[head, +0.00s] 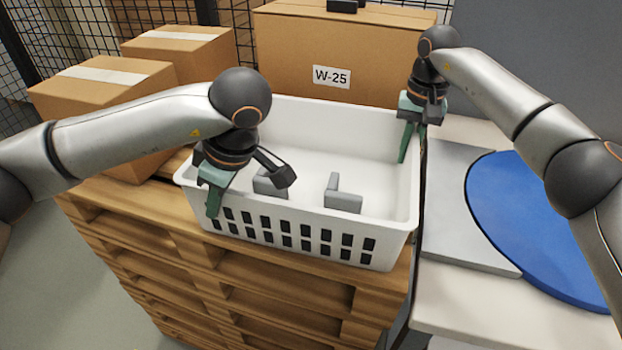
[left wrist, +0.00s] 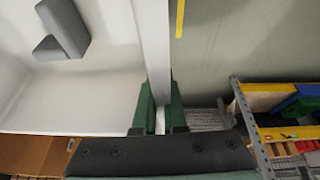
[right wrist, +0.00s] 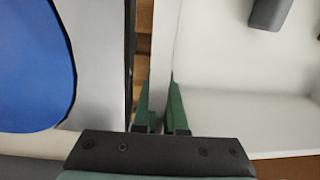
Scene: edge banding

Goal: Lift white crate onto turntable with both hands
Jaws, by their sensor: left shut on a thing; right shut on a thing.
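The white crate (head: 285,229) sits on the stacked wooden pallets, with slots along its front wall and two grey L-shaped brackets inside. My left gripper (head: 212,200) is shut on the crate's left wall; in the left wrist view its green fingers (left wrist: 158,110) straddle the rim. My right gripper (head: 404,145) is shut on the crate's right wall; in the right wrist view its green fingers (right wrist: 158,105) are at that wall's rim. The blue round turntable (head: 535,225) lies right of the crate, on a grey plate.
Cardboard boxes stand behind and left of the crate, one large one labelled W-25 (head: 335,45). The pallets (head: 250,300) end at a narrow gap beside the pale table (head: 470,310). The turntable top is clear in the visible part. A black mesh fence (head: 90,30) stands at the back.

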